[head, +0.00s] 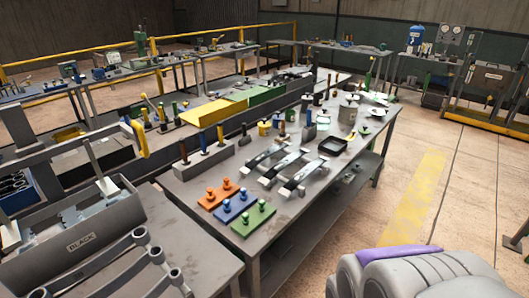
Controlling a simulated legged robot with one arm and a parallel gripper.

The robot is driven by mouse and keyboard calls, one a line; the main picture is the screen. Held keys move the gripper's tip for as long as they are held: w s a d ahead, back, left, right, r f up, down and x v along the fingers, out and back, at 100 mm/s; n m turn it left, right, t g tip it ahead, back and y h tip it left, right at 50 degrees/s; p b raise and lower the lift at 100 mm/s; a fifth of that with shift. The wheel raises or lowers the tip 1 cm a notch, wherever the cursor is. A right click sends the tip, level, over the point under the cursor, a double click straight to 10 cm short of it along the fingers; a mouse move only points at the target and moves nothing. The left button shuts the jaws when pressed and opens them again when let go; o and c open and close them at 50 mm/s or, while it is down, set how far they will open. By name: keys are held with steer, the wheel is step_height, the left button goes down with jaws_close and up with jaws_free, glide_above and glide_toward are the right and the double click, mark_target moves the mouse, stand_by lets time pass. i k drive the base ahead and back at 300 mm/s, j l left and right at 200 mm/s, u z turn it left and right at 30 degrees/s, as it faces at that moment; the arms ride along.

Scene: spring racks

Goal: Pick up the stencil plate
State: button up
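I cannot single out the stencil plate with certainty at this size. The long grey workbench (222,180) runs from the lower middle to the back. Several small flat pale pieces (376,98) lie near its far right end, too small to identify. Orange (219,194), blue (236,207) and green (254,219) plates with knobs lie in a row on its near end. My gripper does not show in the head view.
Metal leaf-like parts (273,157) and a black tray (333,146) lie mid-bench. A grey bin marked BLACK (85,240) stands at lower left. Large pale rounded forms with a purple strip fill the lower right. Open floor (455,190) lies right of the bench.

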mark_target(348, 138)
steer(key=i+l+u, duration=0.1)
steer(key=i+l, duration=0.25)
steer(key=l, duration=0.15)
steer(key=i+l+u, duration=0.1)
steer(key=i+l, duration=0.2)
steer(key=l, duration=0.25)
steer(key=i+l+u, duration=0.15)
steer(key=i+l, duration=0.15)
steer(key=l, duration=0.25)
steer(key=i+l+u, duration=0.1)
steer(key=i+l, duration=0.15)
steer(key=l, duration=0.35)
steer(key=i+l+u, duration=0.1)
steer(key=i+l, duration=0.15)
steer(key=l, duration=0.35)
steer(key=i+l+u, duration=0.1)
steer(key=i+l, duration=0.15)
steer(key=l, duration=0.4)
steer(key=i+l+u, duration=0.15)
steer(key=l, duration=0.5)
steer(key=i+l+u, duration=0.1)
steer(key=l, duration=0.6)
steer(key=i+j, duration=0.05)
steer(key=i, duration=0.05)
